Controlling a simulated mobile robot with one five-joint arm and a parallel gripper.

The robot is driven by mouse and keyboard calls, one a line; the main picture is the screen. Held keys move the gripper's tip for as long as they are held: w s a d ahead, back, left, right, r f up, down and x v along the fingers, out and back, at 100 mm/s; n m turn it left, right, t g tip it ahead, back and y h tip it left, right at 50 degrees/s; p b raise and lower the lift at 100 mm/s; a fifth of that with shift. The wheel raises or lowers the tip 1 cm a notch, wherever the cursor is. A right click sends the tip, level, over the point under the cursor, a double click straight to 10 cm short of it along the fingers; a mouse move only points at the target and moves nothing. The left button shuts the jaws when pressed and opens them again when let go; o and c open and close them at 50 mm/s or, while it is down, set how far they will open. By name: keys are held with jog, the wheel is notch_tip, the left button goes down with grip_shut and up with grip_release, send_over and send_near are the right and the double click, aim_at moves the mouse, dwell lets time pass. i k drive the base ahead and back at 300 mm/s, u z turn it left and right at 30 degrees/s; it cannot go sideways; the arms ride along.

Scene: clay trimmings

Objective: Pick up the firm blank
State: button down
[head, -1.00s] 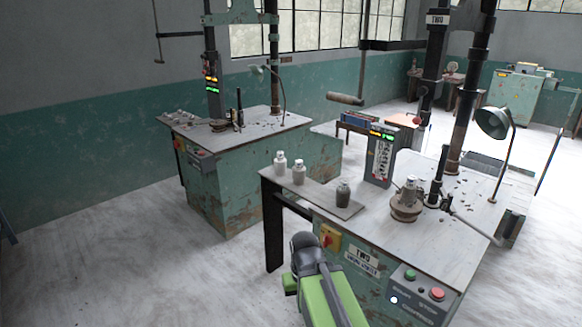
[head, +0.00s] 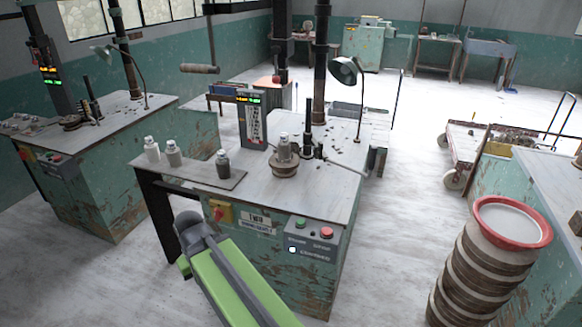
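Several small bottle-shaped pieces stand upright on the bench marked TWO (head: 330,205). Two pale ones, a left one (head: 152,150) and a right one (head: 173,155), stand at the left end. A dark grey one (head: 222,164) stands on a thin dark board (head: 205,178). A grey one with a pale top (head: 284,148) stands on a round brown wheel head (head: 285,167). I cannot tell from their looks which is the firm blank. My green and dark grey arm shows low in front of the bench, apart from the pieces. My gripper's fingers are not in view.
A lit panel (head: 252,120), dark posts and a lamp (head: 343,71) rise from the bench. Its front has a control box (head: 311,242). A similar bench (head: 90,130) stands left. A red-rimmed stack (head: 480,275) stands right front. Floor between is clear.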

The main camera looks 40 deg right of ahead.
aim_at(284, 147)
jog(key=u, duration=0.15)
jog(key=k, duration=0.55)
jog(key=z, duration=1.4)
jog(key=i, duration=1.4)
jog(key=u, duration=4.4)
jog(key=i, duration=0.1)
jog(key=z, duration=2.3)
jog(key=i, duration=0.9)
jog(key=u, duration=0.05)
